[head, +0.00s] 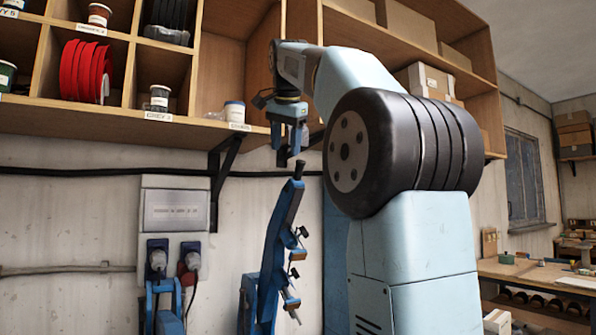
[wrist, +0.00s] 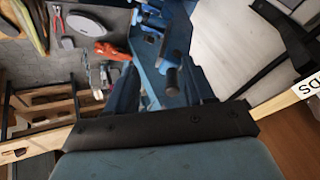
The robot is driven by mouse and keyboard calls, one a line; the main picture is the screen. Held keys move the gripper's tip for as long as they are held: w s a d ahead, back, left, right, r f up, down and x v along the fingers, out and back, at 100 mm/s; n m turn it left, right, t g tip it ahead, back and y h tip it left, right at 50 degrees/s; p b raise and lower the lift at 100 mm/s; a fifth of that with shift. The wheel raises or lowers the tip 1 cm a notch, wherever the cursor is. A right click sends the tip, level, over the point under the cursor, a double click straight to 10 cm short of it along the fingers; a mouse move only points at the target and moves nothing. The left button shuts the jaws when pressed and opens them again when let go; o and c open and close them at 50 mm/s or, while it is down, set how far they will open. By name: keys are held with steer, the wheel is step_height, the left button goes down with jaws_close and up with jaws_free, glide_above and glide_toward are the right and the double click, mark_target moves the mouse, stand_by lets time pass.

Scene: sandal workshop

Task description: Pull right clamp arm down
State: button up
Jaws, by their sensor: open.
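A blue clamp arm (head: 277,240) stands raised and tilted in the head view, with a dark upper end and several black-knobbed screws along its right side. Its lower end runs out of the picture. My gripper (head: 291,152) hangs pointing down just above the arm's top end. It is open and holds nothing that I can see; whether it touches the tip is unclear. In the wrist view, blue clamp parts with dark knobs (wrist: 172,75) show beyond a black bar and light blue surface that fill the lower part.
Wooden shelves (head: 200,75) with a red spool (head: 86,70) and jars are behind and above my gripper. A grey wall box (head: 174,207) with plugs is at left. A workbench (head: 530,275) stands at far right. The wrist view shows red-handled tools (wrist: 112,52) below.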

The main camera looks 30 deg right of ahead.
steer(key=w+d+r+m, duration=0.3)
steer(key=d+r+m, duration=0.1)
steer(key=r, duration=0.1)
glide_toward(299, 178)
steer(key=shift+h, duration=0.4)
steer(key=x, duration=0.5)
steer(key=w+x, duration=0.1)
steer(key=x, duration=0.1)
steer(key=shift+w+d, duration=0.1)
steer(key=shift+w, duration=0.15)
steer(key=shift+r, duration=0.1)
steer(key=shift+c, duration=0.2)
jaws_close()
